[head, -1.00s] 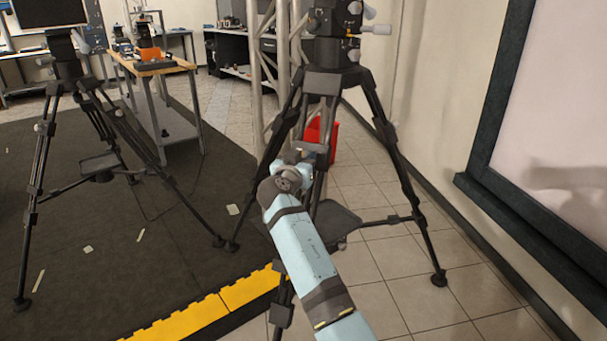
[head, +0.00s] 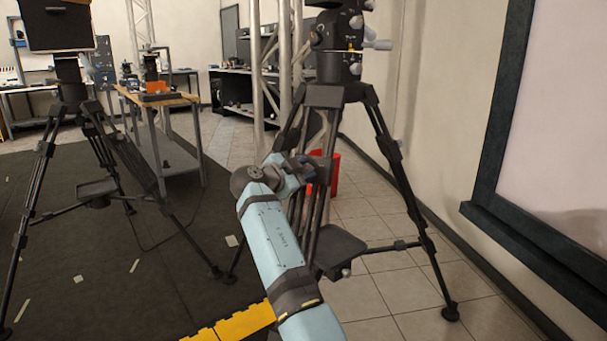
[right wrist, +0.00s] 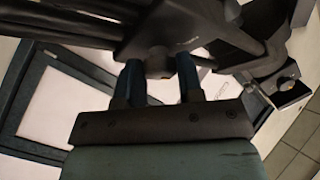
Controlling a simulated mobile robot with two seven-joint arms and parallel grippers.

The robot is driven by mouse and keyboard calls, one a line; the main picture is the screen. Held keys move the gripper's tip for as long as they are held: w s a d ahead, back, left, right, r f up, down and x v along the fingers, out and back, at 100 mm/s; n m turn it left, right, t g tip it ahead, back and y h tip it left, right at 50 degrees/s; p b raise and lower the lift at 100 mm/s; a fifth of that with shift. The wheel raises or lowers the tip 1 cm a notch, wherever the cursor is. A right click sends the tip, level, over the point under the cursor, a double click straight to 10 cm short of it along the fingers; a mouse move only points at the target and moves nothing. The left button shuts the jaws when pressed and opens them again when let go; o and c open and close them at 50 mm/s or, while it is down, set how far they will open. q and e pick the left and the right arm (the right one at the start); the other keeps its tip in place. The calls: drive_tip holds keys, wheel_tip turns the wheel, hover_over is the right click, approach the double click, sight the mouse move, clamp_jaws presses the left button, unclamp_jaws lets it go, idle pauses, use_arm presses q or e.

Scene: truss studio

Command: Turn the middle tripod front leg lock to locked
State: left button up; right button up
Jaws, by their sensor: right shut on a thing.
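A black tripod (head: 385,160) stands in front of me, with a dark head on top and a spreader (head: 338,245) low between its legs. My right gripper (head: 312,166) is at its front leg, below the top of the legs; my own arm hides part of this leg. In the right wrist view, the blue fingers (right wrist: 158,78) are shut on a small rounded grey-brown knob (right wrist: 157,62), which I take for the front leg lock. Its marking and turned position cannot be made out. My left gripper is not in view.
Another tripod (head: 97,150) stands at left on a dark mat (head: 120,270) with a yellow edge (head: 232,325). A workbench (head: 165,145) and a metal truss are behind. A red object (head: 334,172) is behind the front tripod. A dark-framed panel (head: 480,140) is at right.

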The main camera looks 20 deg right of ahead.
drive_tip(key=m+g, duration=0.1)
drive_tip(key=m, duration=0.2)
drive_tip(key=m+g, duration=0.1)
drive_tip(key=m, duration=0.1)
drive_tip(key=shift+w+r+m+g+y, duration=0.2)
drive_tip(key=shift+m+g+y, duration=0.1)
drive_tip(key=shift+m+g, duration=0.1)
idle(0.4)
drive_tip(key=o, duration=0.9)
drive_tip(key=shift+f, duration=0.1)
drive_tip(key=shift+s, duration=0.1)
